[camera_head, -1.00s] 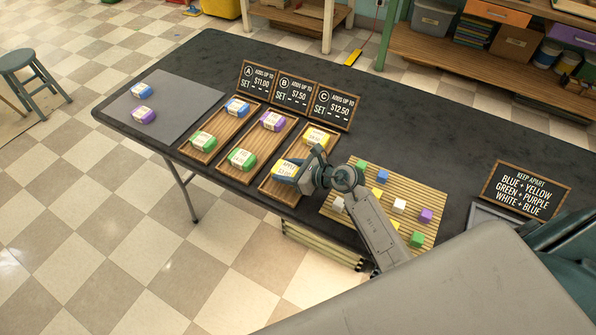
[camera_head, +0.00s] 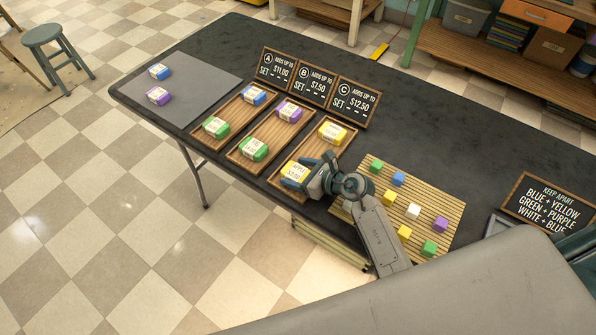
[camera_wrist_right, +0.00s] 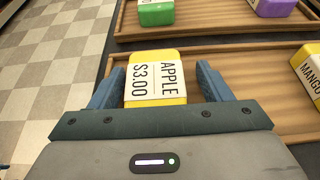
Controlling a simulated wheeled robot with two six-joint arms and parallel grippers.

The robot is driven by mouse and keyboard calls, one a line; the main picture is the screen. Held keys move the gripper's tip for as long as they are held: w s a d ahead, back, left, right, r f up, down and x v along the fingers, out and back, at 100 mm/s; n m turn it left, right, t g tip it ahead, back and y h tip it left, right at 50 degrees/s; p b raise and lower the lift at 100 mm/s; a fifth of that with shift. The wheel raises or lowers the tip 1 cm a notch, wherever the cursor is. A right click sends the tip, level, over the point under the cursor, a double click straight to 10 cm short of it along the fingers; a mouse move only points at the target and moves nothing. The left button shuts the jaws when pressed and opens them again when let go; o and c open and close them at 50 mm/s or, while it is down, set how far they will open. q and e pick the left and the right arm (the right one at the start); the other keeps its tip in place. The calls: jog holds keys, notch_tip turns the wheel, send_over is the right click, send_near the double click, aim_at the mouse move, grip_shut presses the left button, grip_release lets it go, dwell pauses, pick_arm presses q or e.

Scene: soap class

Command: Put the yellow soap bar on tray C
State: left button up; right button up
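The yellow soap bar labelled APPLE $3.00 (camera_head: 295,171) lies at the near end of wooden tray C (camera_head: 314,152). A second yellow bar, labelled MANGO in the wrist view (camera_wrist_right: 313,75), lies at tray C's far end (camera_head: 332,133). My right gripper (camera_head: 311,172) is at the APPLE bar. In the right wrist view, its fingers stand either side of the APPLE bar (camera_wrist_right: 155,80), with a visible gap at the right finger. It looks open. Whether the left finger touches the bar is unclear. My left gripper is not in view.
Tray A (camera_head: 236,113) holds blue and green bars; tray B (camera_head: 271,131) holds purple and green bars. Price signs (camera_head: 310,87) stand behind the trays. A grey mat (camera_head: 195,85) holds blue and purple bars. A slatted board (camera_head: 385,215) with several small cubes lies right of tray C.

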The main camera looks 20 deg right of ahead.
jog(key=shift+r, duration=0.1)
jog(key=shift+a+r, duration=0.1)
jog(key=shift+r, duration=0.1)
jog(key=shift+s+d, duration=0.25)
jog(key=shift+s, duration=0.05)
jog(key=b+v, duration=0.1)
jog(key=v, duration=0.8)
jog(key=shift+s+d+r, duration=0.15)
jog(key=shift+s+d, duration=0.1)
jog(key=shift+v, duration=0.8)
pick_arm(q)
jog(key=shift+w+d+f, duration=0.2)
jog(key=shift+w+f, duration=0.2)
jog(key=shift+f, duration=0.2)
pick_arm(e)
jog(key=shift+r, duration=0.1)
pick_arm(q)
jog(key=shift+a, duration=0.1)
